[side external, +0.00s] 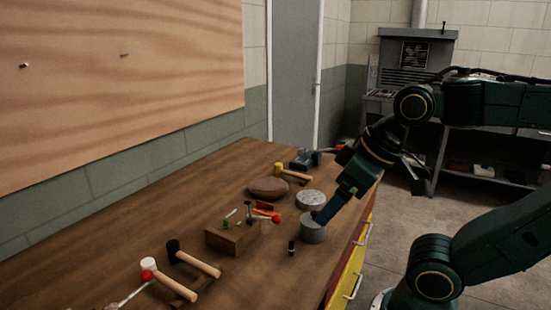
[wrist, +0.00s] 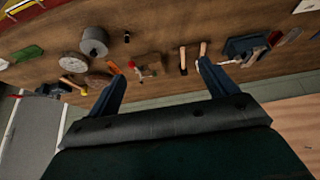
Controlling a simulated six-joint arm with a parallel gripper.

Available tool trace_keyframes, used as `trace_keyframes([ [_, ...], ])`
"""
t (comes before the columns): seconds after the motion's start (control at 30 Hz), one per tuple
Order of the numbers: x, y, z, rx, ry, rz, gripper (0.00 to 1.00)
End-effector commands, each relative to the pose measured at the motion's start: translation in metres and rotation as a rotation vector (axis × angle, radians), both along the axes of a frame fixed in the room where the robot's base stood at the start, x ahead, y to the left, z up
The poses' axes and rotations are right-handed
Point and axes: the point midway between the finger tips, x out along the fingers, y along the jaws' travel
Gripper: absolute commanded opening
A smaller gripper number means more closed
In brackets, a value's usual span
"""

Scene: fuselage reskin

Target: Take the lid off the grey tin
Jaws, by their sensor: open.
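The grey tin (side external: 313,232) stands upright on the wooden bench near its right edge. In the wrist view the tin (wrist: 94,41) is at the upper left, with a dark spot on its top; I cannot make out a lid seam. My gripper (side external: 318,216) overlaps the tin's top in the side view. In the wrist view my gripper (wrist: 157,68) is open with nothing between its fingers, and the tin shows beyond and to the left of the left finger. A pale speckled round disc (side external: 310,199) lies behind the tin; it also shows in the wrist view (wrist: 72,62).
A brown round pad (side external: 268,188) lies behind and left of the tin. A wooden block (side external: 232,238) with small tools stands to the left. A small dark cylinder (side external: 291,248) stands close by. Mallets (side external: 195,263) lie at the front left. Bare bench lies around the tin's front.

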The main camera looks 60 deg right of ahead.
Motion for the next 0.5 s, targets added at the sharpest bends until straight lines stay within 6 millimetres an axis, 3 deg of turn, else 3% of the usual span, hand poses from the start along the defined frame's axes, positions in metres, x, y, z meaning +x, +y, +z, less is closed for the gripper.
trace_keyframes([
  [0.5, 0.0039, -0.0026, 0.0013, -0.019, 0.011, 0.024, 0.99],
])
